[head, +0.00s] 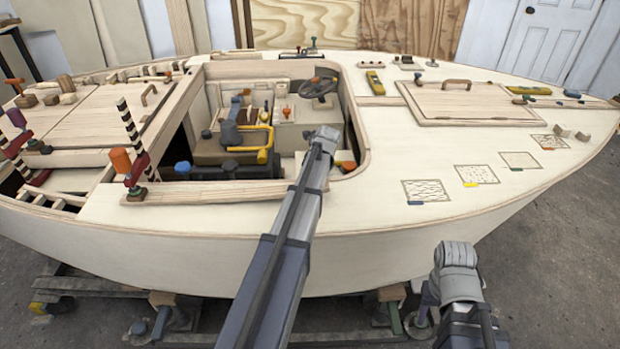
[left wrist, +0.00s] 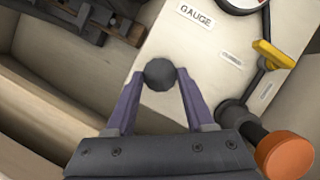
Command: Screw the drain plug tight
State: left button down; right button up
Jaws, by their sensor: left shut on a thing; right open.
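In the left wrist view my left gripper (left wrist: 160,82) has its two purple fingers closed on a dark, round, faceted plug head (left wrist: 159,75). The head sits between the fingertips, beside a pale panel (left wrist: 205,55) labelled GAUGE. Whether it is fully seated cannot be told, as its lower part is hidden. In the head view my left arm reaches over the hull's near side into the cockpit; its fingers and the plug are hidden there. My right gripper (head: 430,288) is low in front of the hull, open, with nothing seen in it.
The cockpit rim (head: 357,120) surrounds the opening. Inside are a steering wheel (head: 318,87) and a yellow pipe (head: 265,145). In the left wrist view an orange knob (left wrist: 285,155) and a yellow lever (left wrist: 273,54) are close at right.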

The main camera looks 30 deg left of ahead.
pick_arm(q)
jog(key=m, duration=0.2)
jog(key=m+t+h, duration=0.1)
jog(key=m, duration=0.1)
jog(key=m+t, duration=0.1)
jog(key=m, duration=0.1)
jog(key=shift+s+a, duration=0.1)
jog(key=shift+a, duration=0.15)
jog(key=shift+m+h, duration=0.3)
jog(key=shift+c, duration=1.3)
grip_release()
jog(key=shift+s+r, duration=0.1)
jog(key=p+v, duration=0.7)
jog(key=shift+r, duration=0.35)
jog(key=shift+s+d, duration=0.1)
jog(key=shift+d, duration=0.05)
